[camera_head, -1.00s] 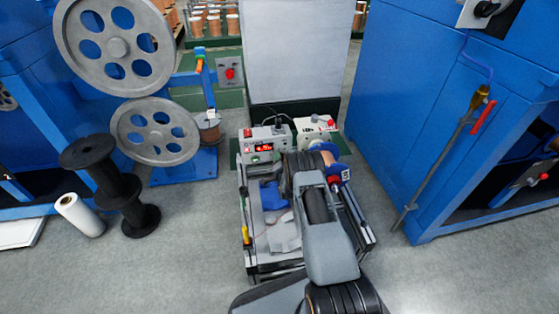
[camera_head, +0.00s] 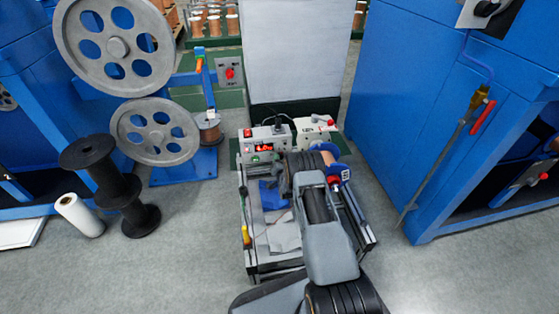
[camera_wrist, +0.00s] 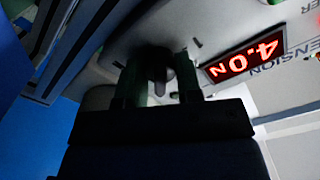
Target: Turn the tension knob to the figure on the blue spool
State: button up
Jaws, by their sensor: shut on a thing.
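The tension knob (camera_wrist: 157,60) is dark and sits on the pale panel of the tension unit (camera_head: 264,134). My gripper (camera_wrist: 160,78) is shut on the knob, one finger on each side, seen in the wrist view. The red display (camera_wrist: 244,60) beside the knob appears upside down there and reads 4.0 N. The blue spool (camera_head: 338,150) carries copper wire and stands to the right of my wrist in the head view. A small tag (camera_head: 341,174) shows beside it, but its figure is too small to read. My wrist hides the knob in the head view.
The units stand on a wheeled cart (camera_head: 247,262) with a blue cloth and papers. A beige box (camera_head: 314,129) with a red switch is beside the tension unit. Large pulleys (camera_head: 155,132) and a black spool (camera_head: 110,185) are left; a blue cabinet (camera_head: 400,110) is right.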

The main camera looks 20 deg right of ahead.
jog(key=o, duration=0.9)
jog(key=shift+o, duration=0.2)
jog(key=shift+s+a+p, duration=0.25)
jog(key=shift+s+p, duration=0.35)
jog(key=shift+s, duration=0.65)
jog(key=shift+s+a+p, duration=0.25)
jog(key=shift+s+p, duration=0.3)
jog(key=shift+s, duration=0.65)
jog(key=shift+s+a+p, duration=0.25)
jog(key=shift+s+p, duration=0.35)
jog(key=shift+s, duration=0.65)
